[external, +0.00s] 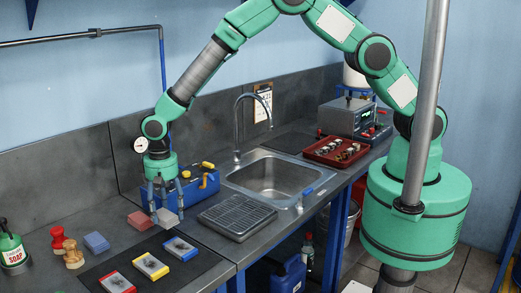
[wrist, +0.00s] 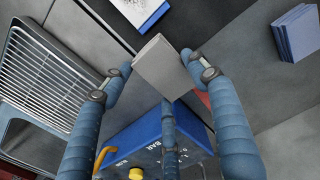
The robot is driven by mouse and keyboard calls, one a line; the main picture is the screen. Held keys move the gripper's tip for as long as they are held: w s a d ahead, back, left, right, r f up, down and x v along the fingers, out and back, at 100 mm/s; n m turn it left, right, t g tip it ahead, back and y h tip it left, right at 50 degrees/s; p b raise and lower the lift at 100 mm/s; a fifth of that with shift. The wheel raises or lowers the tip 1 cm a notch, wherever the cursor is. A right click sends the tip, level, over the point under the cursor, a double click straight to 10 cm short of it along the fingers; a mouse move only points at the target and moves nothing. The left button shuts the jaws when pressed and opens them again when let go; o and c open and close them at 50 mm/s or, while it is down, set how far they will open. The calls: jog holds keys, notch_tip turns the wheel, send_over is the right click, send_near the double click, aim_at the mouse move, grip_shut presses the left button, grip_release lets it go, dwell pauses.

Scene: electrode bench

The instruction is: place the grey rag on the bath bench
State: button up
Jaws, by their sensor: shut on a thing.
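The grey rag (external: 167,217), a small pale grey folded block, is between the fingertips of my gripper (external: 167,209). In the wrist view the rag (wrist: 160,66) is tilted, with a finger of my gripper (wrist: 157,76) against its left and right sides. My gripper is shut on it. The rag is low over the dark grey bench (external: 110,205), in front of a blue box and close to the black mat. I cannot tell if its underside touches the bench. Which part is the bath bench is not marked.
A red block (external: 140,220) lies just left of the rag, a blue block (external: 96,242) farther left. The black mat (external: 195,272) holds red, yellow and blue-edged pads. The blue box (external: 205,187) stands behind; a drain rack (external: 237,215) and sink (external: 275,178) are right.

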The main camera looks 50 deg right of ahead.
jog(key=shift+r, duration=0.1)
jog(key=w+d+r, duration=0.3)
jog(key=d+r, duration=0.4)
jog(key=d, duration=0.1)
jog(key=w+d+b, duration=0.1)
jog(key=w+d, duration=0.2)
jog(key=w+d+r+b, duration=0.1)
jog(key=w+d, duration=0.6)
jog(key=shift+w+d+r+b, duration=0.2)
jog(key=shift+w+r+b, duration=0.1)
jog(key=shift+w+b, duration=0.1)
jog(key=w+d+r+b, duration=0.2)
jog(key=w+d, duration=0.3)
jog(key=d, duration=0.7)
jog(key=w+d+r+b, duration=0.1)
jog(key=w+d, duration=0.4)
jog(key=d, duration=0.7)
jog(key=w+d+r+b, duration=0.2)
jog(key=w+d, duration=0.3)
jog(key=d, duration=0.7)
jog(key=shift+w+d+r+b, duration=0.3)
jog(key=shift+d+b, duration=0.05)
jog(key=shift+b, duration=0.45)
jog(key=shift+r, duration=0.1)
